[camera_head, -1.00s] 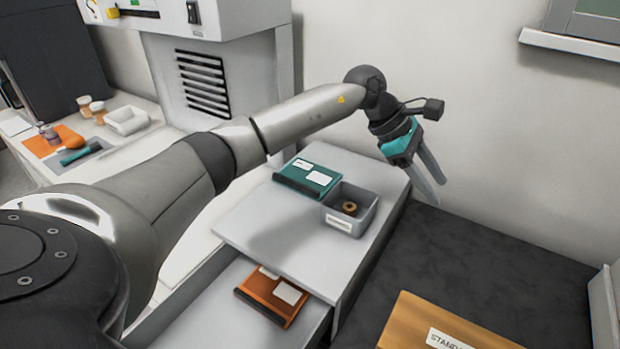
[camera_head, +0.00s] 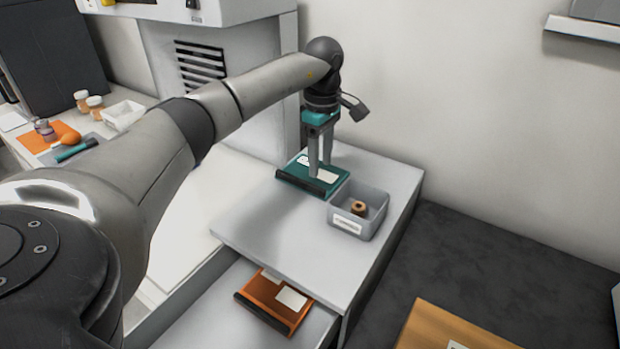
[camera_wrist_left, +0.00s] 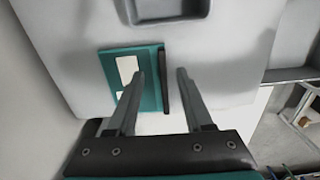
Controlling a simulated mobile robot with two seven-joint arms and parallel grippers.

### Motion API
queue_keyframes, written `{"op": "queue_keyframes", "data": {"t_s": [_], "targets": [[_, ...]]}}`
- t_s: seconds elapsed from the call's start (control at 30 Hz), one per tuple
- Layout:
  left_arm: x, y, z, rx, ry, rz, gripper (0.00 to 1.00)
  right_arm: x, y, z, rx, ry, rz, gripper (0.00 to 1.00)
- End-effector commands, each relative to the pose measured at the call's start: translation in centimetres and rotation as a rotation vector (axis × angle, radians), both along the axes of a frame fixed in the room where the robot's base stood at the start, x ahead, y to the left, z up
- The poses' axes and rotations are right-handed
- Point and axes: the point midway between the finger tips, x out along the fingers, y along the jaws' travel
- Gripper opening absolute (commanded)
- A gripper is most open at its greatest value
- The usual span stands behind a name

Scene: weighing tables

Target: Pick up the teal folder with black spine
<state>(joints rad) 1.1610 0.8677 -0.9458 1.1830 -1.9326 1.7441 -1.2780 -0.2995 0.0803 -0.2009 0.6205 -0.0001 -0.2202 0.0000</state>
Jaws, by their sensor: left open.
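The teal folder (camera_head: 293,171) with a black spine lies flat on the light grey cabinet top, with white labels on its cover. In the left wrist view the folder (camera_wrist_left: 149,58) has its spine on the right. My left gripper (camera_head: 320,174) points down over the folder, its jaws open and empty. In the left wrist view the fingertips (camera_wrist_left: 161,73) appear on either side of the black spine. I cannot tell how high they are above the folder. My right gripper is not in view.
A grey bin (camera_head: 345,222) holding a brown ring-like item stands close to the folder's right. An orange folder (camera_head: 268,291) lies in the open drawer below. A wooden board (camera_head: 440,330) is at lower right. The cabinet top's front is clear.

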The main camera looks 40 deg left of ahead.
Motion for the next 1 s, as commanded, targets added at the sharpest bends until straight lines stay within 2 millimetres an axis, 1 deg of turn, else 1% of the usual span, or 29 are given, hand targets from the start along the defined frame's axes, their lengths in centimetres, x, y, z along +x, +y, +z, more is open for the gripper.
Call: {"op": "queue_keyframes", "data": {"t_s": [0.03, 0.17, 0.27, 0.4, 0.53, 0.63, 0.83, 0.87, 1.0], "targets": [[0.0, 0.0, -0.6, 0.0, 0.002, 0.0, 0.51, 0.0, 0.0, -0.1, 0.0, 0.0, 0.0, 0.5], [0.0, 0.0, -1.3, 0.0, -0.001, 0.0, 0.51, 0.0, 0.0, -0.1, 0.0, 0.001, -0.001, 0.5], [-0.2, -0.1, -2.2, 0.0, 0.002, 0.0, 0.51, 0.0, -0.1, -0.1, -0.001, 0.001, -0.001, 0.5], [-0.5, -0.2, -4.4, -0.001, 0.003, -0.001, 0.51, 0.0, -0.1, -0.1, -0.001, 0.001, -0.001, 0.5], [-0.4, -0.2, -6.0, -0.001, 0.001, 0.0, 0.51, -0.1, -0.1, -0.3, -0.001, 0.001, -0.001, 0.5], [-0.4, -0.2, -6.5, -0.001, -0.001, -0.001, 0.51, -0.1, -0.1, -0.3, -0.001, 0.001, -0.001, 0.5], [-0.4, -0.2, -6.5, -0.001, -0.001, -0.001, 0.51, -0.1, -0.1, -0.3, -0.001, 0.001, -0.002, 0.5], [-0.4, -0.2, -6.5, -0.001, -0.001, -0.001, 0.49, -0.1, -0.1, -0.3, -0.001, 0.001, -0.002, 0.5], [-0.4, -0.2, -6.5, -0.001, -0.001, -0.001, 0.33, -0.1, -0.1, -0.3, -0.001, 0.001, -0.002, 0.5]]}}
